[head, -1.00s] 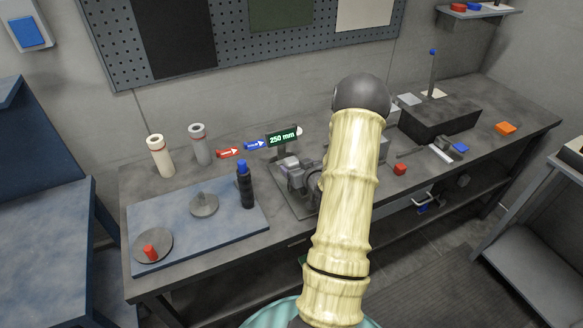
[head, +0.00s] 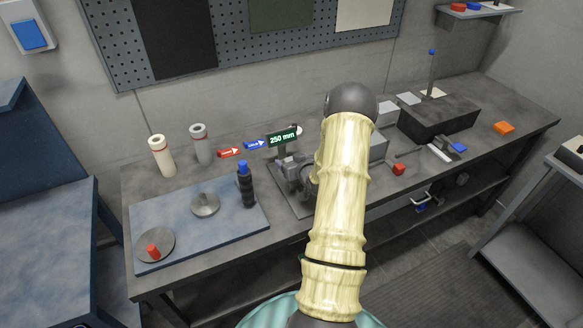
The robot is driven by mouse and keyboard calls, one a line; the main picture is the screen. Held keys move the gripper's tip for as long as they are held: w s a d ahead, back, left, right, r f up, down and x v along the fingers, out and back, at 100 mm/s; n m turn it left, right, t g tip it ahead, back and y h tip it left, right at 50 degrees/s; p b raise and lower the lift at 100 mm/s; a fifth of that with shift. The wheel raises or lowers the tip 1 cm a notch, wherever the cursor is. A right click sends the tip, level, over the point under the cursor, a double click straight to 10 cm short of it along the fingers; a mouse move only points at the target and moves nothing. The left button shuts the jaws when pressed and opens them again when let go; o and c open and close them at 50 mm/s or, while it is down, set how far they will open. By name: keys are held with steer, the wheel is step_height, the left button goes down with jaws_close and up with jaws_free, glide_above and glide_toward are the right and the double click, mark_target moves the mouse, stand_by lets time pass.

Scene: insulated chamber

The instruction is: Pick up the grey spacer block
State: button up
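Several grey pieces show around my arm in the head view, and I cannot tell surely which is the spacer block. A grey box-shaped piece (head: 379,147) is partly hidden behind my arm, at its right edge. A lighter grey block (head: 387,113) sits farther back, and a small pale grey piece (head: 408,99) lies beside the dark raised box. My cream arm with its dark round joint stretches over the bench middle. My gripper is not visible; the arm hides what lies behind it.
A grey clamp-like device (head: 293,168) stands left of my arm below a "250 mm" display (head: 282,138). A dark bottle (head: 246,187) stands on the blue mat (head: 178,240). A red block (head: 398,169) and dark raised box (head: 438,119) are right. The bench's front right is mostly clear.

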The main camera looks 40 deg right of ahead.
steer(key=c, duration=1.2)
steer(key=shift+r+p, duration=2.8)
steer(key=shift+r, duration=2.2)
